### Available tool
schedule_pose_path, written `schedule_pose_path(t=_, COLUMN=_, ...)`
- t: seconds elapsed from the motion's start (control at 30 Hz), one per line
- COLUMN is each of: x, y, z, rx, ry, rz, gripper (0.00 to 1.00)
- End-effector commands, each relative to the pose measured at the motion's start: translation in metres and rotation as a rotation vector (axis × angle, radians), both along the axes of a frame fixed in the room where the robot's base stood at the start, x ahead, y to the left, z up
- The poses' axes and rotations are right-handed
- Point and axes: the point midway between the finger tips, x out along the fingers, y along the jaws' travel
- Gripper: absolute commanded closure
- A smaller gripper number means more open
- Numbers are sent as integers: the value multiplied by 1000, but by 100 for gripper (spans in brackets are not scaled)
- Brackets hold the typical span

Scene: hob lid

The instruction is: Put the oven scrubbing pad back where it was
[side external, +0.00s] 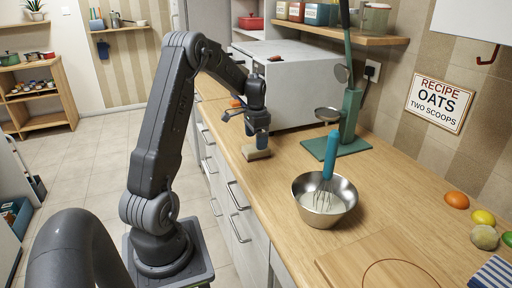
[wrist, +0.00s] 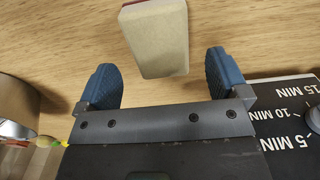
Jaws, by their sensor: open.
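The scrubbing pad (side external: 255,152) is a small beige block with a reddish edge. It lies on the wooden counter in front of the white oven. In the wrist view the pad (wrist: 158,42) is just beyond my fingertips, roughly centred between them but nearer the top edge. My gripper (wrist: 165,75) has two blue fingers spread apart with nothing between them. In the side view my gripper (side external: 261,143) is right above or beside the pad, pointing down; I cannot tell whether it touches.
A metal bowl (side external: 324,204) with a blue-handled whisk (side external: 330,160) is to the right. A green stand (side external: 350,115) is behind. Bare counter (side external: 215,112) lies left of my gripper.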

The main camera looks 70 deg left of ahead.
Motion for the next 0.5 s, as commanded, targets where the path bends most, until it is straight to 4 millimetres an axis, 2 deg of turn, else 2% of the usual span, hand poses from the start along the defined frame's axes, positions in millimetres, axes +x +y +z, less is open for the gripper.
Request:
schedule_pose_path(t=0.03, x=0, y=1, z=13, rx=4, ry=-4, rz=0, gripper=7)
schedule_pose_path(t=0.2, x=0, y=1, z=47, rx=3, ry=-3, rz=0, gripper=7)
schedule_pose_path(t=0.3, x=0, y=0, z=62, rx=2, ry=-2, rz=0, gripper=7)
schedule_pose_path(t=0.5, x=1, y=-4, z=79, rx=4, ry=-4, rz=-2, gripper=7)
